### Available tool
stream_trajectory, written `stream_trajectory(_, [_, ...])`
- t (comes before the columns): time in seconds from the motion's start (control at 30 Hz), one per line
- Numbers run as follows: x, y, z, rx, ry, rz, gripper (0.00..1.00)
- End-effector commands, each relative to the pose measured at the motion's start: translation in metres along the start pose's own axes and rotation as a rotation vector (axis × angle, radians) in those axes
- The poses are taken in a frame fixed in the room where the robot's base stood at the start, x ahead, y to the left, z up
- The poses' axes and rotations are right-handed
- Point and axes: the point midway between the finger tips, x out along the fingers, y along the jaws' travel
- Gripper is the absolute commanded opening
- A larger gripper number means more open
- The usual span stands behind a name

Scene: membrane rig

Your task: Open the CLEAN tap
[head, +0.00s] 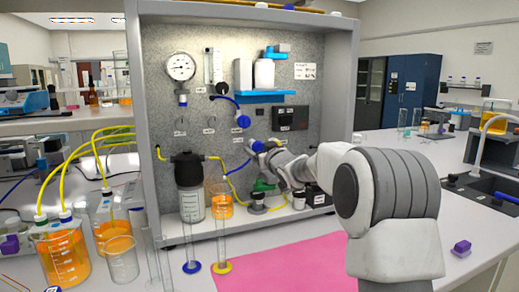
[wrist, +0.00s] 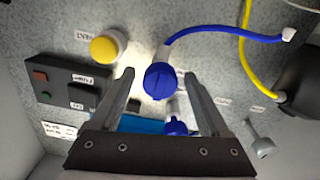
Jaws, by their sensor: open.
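In the wrist view a round blue tap knob (wrist: 160,82) with a slot or ridge on its face is on the speckled panel, a blue hose running from it. My gripper (wrist: 158,74) is open, with its two fingers on either side of this knob; I cannot tell whether they touch it. A second blue knob (wrist: 175,127) shows between the finger bases, and a yellow knob (wrist: 106,47) is outside the left finger. In the head view my gripper is at the panel beside a blue knob (head: 257,146). I cannot read a CLEAN label on any tap.
A black button box (wrist: 65,82) is left of the fingers in the wrist view. A dark filter housing (head: 187,167), a gauge (head: 180,67) and a blue shelf (head: 265,97) are on the panel. Cylinders (head: 222,240) stand in front, beside a pink mat (head: 280,265).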

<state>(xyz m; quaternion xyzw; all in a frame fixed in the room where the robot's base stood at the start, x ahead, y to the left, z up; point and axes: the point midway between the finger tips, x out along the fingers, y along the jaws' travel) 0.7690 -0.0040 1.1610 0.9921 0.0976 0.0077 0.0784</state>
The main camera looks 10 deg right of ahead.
Motion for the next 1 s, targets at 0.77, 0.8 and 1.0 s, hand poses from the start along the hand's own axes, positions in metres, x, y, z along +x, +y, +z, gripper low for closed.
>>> stream_trajectory(0.77, [-0.0003, -0.0002, 0.0005, -0.008, 0.0, 0.0, 0.0])
stream_trajectory(0.8, [-0.0003, -0.0002, 0.0006, -0.015, 0.0, 0.0, 0.0])
stream_trajectory(1.0, [-0.0002, -0.0011, 0.0016, -0.088, 0.001, -0.001, 0.0])
